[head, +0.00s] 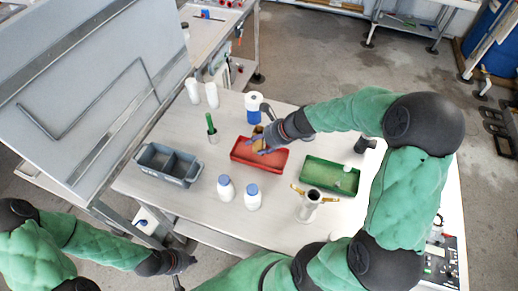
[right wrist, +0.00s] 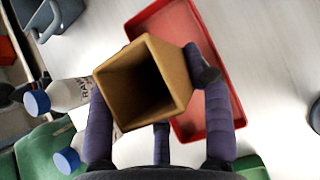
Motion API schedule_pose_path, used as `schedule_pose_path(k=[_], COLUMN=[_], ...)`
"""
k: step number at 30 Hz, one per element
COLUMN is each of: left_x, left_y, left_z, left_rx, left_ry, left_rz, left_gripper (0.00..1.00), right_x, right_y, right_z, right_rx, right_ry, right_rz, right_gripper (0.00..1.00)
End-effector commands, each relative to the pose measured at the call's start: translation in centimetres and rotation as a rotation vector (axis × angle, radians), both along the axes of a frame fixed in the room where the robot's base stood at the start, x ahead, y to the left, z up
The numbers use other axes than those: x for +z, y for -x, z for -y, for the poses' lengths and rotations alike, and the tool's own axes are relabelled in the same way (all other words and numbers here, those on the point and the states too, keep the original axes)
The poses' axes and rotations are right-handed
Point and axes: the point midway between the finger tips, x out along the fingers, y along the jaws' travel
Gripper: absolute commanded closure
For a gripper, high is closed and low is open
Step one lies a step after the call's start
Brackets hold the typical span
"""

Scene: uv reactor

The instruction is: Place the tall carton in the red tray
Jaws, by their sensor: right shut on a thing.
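The tall carton is a brown, open-topped square box; in the right wrist view the carton (right wrist: 176,72) fills the middle, its open end toward the camera. My right gripper (right wrist: 150,90) is shut on it, with dark fingers on both sides. In the head view the carton (head: 258,144) is partly hidden by my right gripper (head: 266,140), over the red tray (head: 272,162). The red tray also shows in the right wrist view (right wrist: 178,24), behind and to the right of the carton. Whether the carton touches the tray is unclear. My left gripper (head: 184,264) is low at the left, away from the tray.
A grey two-part bin (head: 168,166), two blue-capped bottles (head: 226,188) and a green tray (head: 328,176) stand around the red tray. A white bottle with a blue band (head: 253,108) is behind it. A white vessel with tan handles (head: 311,205) stands at the front.

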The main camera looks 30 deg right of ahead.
Motion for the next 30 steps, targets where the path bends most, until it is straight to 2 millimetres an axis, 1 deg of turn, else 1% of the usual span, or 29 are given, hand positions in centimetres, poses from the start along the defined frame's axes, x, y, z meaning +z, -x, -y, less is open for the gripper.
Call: schedule_pose_path(k=[1,3,6,13,18,19,20,21,30], left_x=[-0.9,-1.6,-2.0,-1.8,-2.1,-2.1,-2.1,-2.1,-2.1], left_y=[0.0,0.0,0.0,0.0,0.0,0.0,0.0,0.0,0.0], left_z=[0.0,0.0,0.0,0.0,0.0,0.0,0.0,0.0,0.0], left_rx=[0.000,0.000,0.000,0.000,0.000,0.000,0.000,0.000,0.000], left_ry=[0.000,0.000,0.000,0.000,0.000,0.000,0.000,0.000,0.000], left_rz=[0.000,0.000,-0.001,0.000,0.000,0.000,0.000,0.000,0.000], left_gripper=[1.00,1.00,1.00,1.00,1.00,1.00,1.00,1.00,1.00], right_x=[-1.2,-2.2,-2.9,-2.7,-3.1,-3.1,-3.1,-3.1,-3.0], right_y=[0.1,0.1,0.2,0.1,0.1,0.2,0.1,0.1,0.1], right_z=[-0.1,0.0,-0.1,0.0,-0.1,-0.1,-0.1,-0.1,-0.1], right_rx=[0.000,-0.002,-0.001,0.000,0.000,0.000,0.000,0.000,0.000], right_ry=[-0.001,-0.001,-0.001,-0.001,0.000,0.000,0.000,0.000,0.000], right_rz=[-0.002,-0.002,-0.002,-0.001,-0.002,-0.002,-0.002,-0.002,-0.002], right_gripper=[0.81,0.81,0.81,0.81,0.81,0.47,0.38,0.27,0.26])
